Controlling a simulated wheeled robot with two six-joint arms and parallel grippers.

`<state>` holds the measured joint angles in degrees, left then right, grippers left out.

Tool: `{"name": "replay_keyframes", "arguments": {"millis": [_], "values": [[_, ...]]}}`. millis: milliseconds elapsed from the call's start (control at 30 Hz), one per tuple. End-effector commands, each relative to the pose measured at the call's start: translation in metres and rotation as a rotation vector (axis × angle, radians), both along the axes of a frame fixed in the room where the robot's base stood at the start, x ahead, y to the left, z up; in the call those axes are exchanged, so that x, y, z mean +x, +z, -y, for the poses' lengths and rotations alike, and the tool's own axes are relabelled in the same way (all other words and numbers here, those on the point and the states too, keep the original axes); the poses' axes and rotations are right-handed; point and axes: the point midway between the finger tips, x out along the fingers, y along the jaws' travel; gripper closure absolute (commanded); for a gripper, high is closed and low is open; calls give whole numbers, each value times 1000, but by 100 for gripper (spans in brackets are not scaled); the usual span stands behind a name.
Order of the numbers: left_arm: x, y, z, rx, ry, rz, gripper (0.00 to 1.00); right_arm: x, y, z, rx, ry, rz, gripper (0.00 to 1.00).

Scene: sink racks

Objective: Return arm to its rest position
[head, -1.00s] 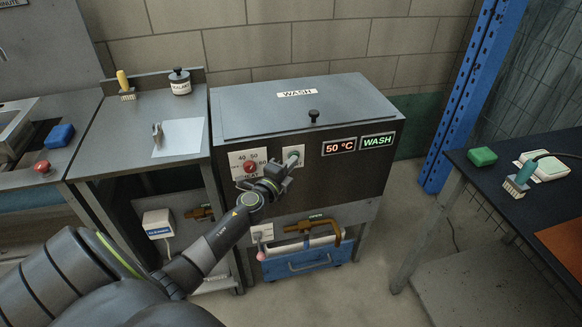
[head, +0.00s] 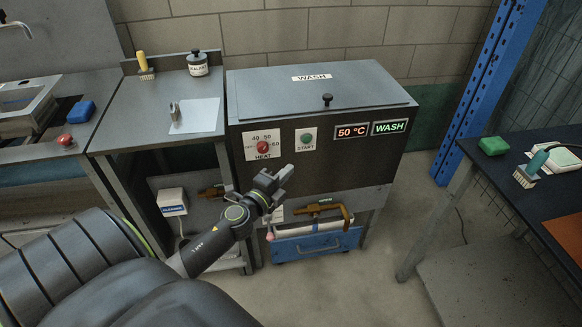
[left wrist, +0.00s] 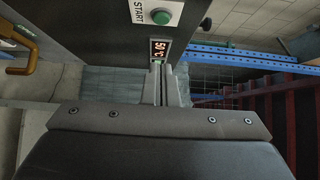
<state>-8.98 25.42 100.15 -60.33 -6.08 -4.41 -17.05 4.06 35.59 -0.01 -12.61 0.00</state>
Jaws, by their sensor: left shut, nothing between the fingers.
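My left gripper (head: 284,173) is shut and empty. It hangs in front of the dark wash machine (head: 225,160), below its control panel, apart from it. In the left wrist view its two fingers (left wrist: 161,84) lie together with nothing between them. The green START button (head: 307,137) sits on a white plate, and it also shows in the left wrist view (left wrist: 161,16). The red HEAT knob (head: 263,147) is to its left. The displays read 50 °C (head: 352,131) and WASH (head: 390,127). My right gripper is in neither view.
A brass valve handle (head: 345,218) and a blue tray (head: 318,246) are low on the machine's front. A side table with a brush (head: 530,170) and a green block (head: 493,146) stands right. A bench with a sealant jar (head: 197,66) stands left. The floor between is clear.

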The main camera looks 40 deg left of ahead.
Motion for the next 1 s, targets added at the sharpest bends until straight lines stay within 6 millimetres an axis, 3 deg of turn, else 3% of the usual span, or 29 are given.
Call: {"name": "replay_keyframes", "arguments": {"millis": [567,667,767,867,1000], "values": [[-1,0,0,0,0,-1,100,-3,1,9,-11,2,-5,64],[-3,-10,-3,-22,12,-21,100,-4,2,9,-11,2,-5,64],[-10,-43,-11,-104,54,-89,100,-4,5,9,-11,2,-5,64],[-29,-102,-23,-247,135,-207,100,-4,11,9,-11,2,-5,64],[-80,-198,-30,-484,288,-391,100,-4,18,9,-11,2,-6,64]]}}
